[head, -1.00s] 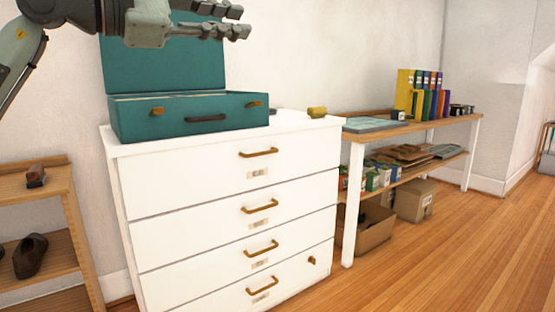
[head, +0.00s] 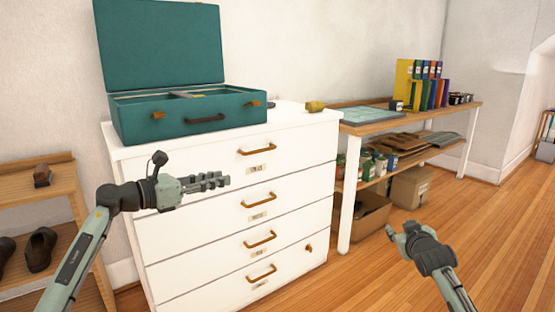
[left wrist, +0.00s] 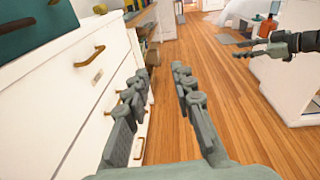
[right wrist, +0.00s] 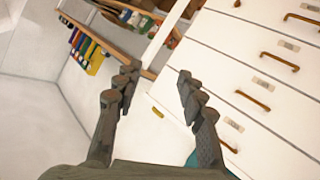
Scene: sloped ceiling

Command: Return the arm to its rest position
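My left gripper (head: 208,182) is in front of the white chest of drawers in the head view, pointing right. In the left wrist view its two fingers (left wrist: 180,90) are apart with nothing between them. My right gripper (head: 400,238) is at the lower right, over the wooden floor. In the right wrist view its fingers (right wrist: 155,85) are apart and empty. The teal case (head: 190,130) stands open on the chest (head: 205,178), its lid upright. A small yellow object (head: 315,106) lies on the chest top, right of the case.
A wooden shelf with shoes (head: 35,165) stands at the left. A workbench (head: 400,125) with binders (head: 418,85) stands right of the chest, with cans on its lower shelf. Cardboard boxes (head: 410,187) sit beneath it. The floor (head: 340,280) in front is clear.

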